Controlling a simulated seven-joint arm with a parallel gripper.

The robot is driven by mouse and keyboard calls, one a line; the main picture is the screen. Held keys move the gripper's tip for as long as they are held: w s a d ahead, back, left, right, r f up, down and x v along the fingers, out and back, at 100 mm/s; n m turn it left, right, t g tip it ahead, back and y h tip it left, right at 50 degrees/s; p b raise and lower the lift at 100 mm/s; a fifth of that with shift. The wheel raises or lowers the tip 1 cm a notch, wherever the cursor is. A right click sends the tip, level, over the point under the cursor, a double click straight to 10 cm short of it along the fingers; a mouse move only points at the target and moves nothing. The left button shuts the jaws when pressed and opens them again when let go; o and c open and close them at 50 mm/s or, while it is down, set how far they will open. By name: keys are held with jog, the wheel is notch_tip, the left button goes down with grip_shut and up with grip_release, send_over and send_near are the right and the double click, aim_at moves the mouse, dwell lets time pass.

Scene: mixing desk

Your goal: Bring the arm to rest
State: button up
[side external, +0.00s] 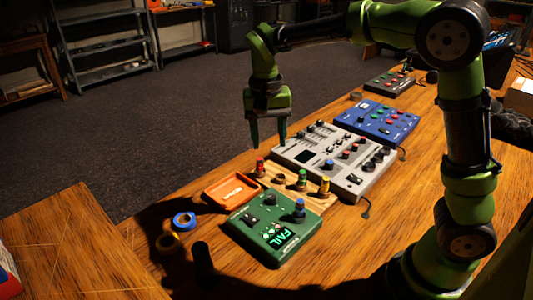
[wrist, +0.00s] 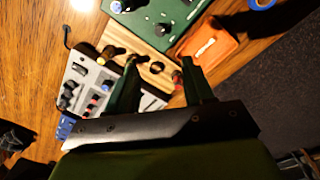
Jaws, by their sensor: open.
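My gripper (side external: 268,138) is open and empty, pointing down above the far edge of the grey mixer (side external: 340,158). In the wrist view its two green fingers (wrist: 165,80) stand apart with nothing between them. Below it is a wooden block (side external: 318,200) with a red, a green and a yellow-topped piece standing on or by it. An orange tray (side external: 222,204) with a pale item inside lies beside the block.
A blue panel (side external: 380,122) and a dark panel (side external: 390,82) stand beyond the mixer. A blue tape roll (side external: 184,220) and a yellowish roll (side external: 168,242) lie near the left table edge. Cables run along the right side. The air around my gripper looks clear.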

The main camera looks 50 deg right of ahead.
jog(key=s+r+n+t+y, duration=0.2)
jog(key=s+t, duration=0.5)
jog(key=s, duration=0.9)
jog(key=shift+s+d+r+n+t, duration=0.35)
jog(key=shift+r+n, duration=0.4)
jog(key=shift+n, duration=0.45)
